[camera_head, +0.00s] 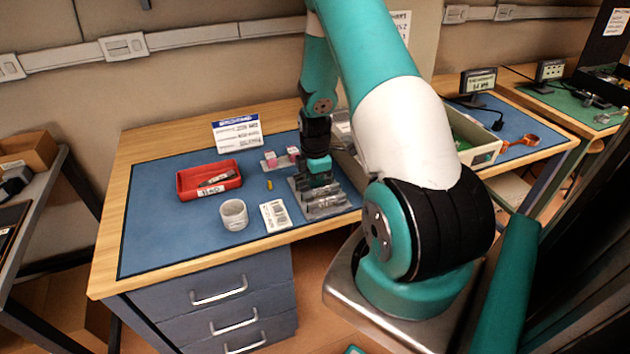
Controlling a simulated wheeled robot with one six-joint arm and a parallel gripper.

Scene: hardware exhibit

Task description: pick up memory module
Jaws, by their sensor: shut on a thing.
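My gripper (318,186) is at the right part of the blue mat, low over a grey metal slotted holder (325,205). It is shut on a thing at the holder. That thing is mostly hidden by the gripper and too small to make out, so I cannot tell whether it is the memory module or whether it touches the holder. A thin dark piece (215,180) lies in the red tray (207,192) to the left; I cannot tell whether it is a memory module.
On the blue mat (165,235) stand a white cup (234,214), a white label card (275,215), a small yellow piece (269,185) and pink-and-white blocks (270,158). A sign (237,130) stands behind. A pale bin (478,143) is right of my arm. The mat's left front is clear.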

